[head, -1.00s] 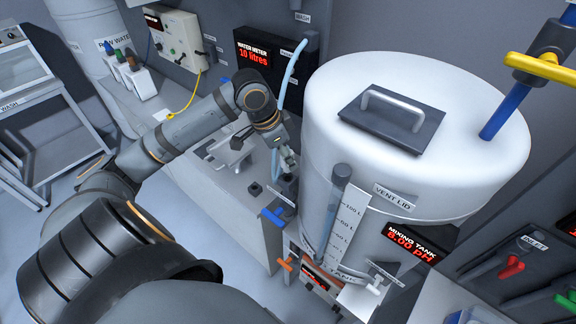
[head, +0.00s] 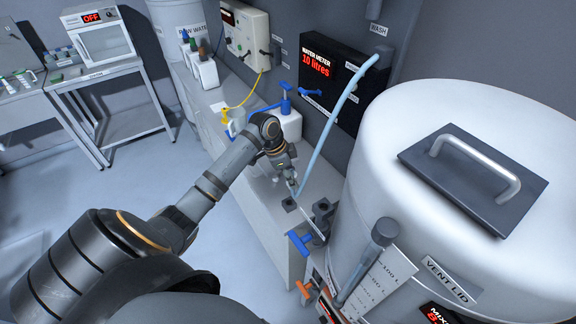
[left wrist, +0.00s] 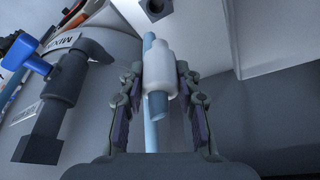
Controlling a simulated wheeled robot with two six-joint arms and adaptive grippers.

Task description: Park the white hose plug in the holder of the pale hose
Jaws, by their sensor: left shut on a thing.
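My left gripper (head: 291,182) is shut on the white hose plug (left wrist: 160,68), which sits between its two fingers in the left wrist view. The plug has a pale blue end (left wrist: 158,104). The pale hose (head: 338,115) runs from the wall down to the gripper in the head view. A small dark square socket (head: 289,204) stands on the bench just below the gripper, apart from the plug; a dark square socket (left wrist: 155,8) also shows at the top of the left wrist view. I cannot read a label on it. My right gripper is out of view.
A dark port with a blue valve handle (head: 300,242) is close on the right, beside the white mixing tank (head: 400,190).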

